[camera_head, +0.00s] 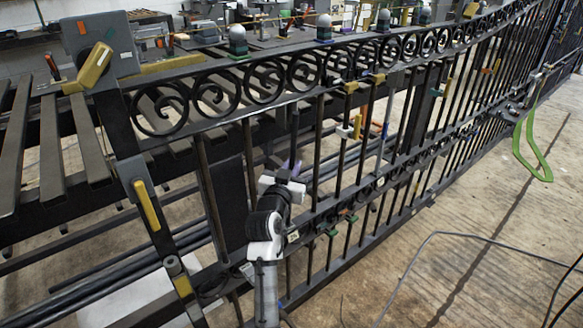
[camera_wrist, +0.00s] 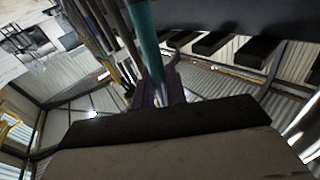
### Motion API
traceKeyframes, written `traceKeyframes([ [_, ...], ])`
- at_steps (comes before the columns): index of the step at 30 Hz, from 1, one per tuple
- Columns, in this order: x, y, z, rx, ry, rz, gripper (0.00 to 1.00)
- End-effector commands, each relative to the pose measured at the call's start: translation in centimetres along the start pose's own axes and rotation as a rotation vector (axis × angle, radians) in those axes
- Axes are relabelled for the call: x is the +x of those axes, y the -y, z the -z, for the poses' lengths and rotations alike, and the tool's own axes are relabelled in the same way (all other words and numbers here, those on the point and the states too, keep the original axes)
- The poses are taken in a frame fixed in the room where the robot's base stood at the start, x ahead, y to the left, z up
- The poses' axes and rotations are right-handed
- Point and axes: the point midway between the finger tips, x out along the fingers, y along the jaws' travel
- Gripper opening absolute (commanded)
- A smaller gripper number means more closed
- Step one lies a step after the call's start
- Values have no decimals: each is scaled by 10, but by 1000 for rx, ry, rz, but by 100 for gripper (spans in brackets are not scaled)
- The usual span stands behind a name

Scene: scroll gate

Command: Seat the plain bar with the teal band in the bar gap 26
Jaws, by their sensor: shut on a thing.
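My gripper (camera_head: 293,170) is at the near face of the black scroll gate (camera_head: 345,200), left of the middle of the head view. In the wrist view, its purple fingers (camera_wrist: 160,92) are shut on a bar with a teal band (camera_wrist: 146,38). The bar runs up out of the wrist picture. In the head view I cannot clearly tell the held bar from the gate's dark bars behind my gripper. A small pale tag (camera_head: 293,236) sits on the lower rail just right of my wrist; its number is too small to read. The bar's lower end is hidden.
Gate bars stand close on both sides of my gripper. Yellow clamps (camera_head: 147,205) are on the left post. A green loop (camera_head: 530,145) hangs at the right. A dark cable (camera_head: 480,238) lies on the concrete floor, which is mostly clear at lower right. Workbenches stand behind.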

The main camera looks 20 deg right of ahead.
Motion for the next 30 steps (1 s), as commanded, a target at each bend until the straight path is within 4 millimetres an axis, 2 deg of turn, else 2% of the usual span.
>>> traceKeyframes([
  [30, -1, -1, -12, 1, -5, 1, 0],
])
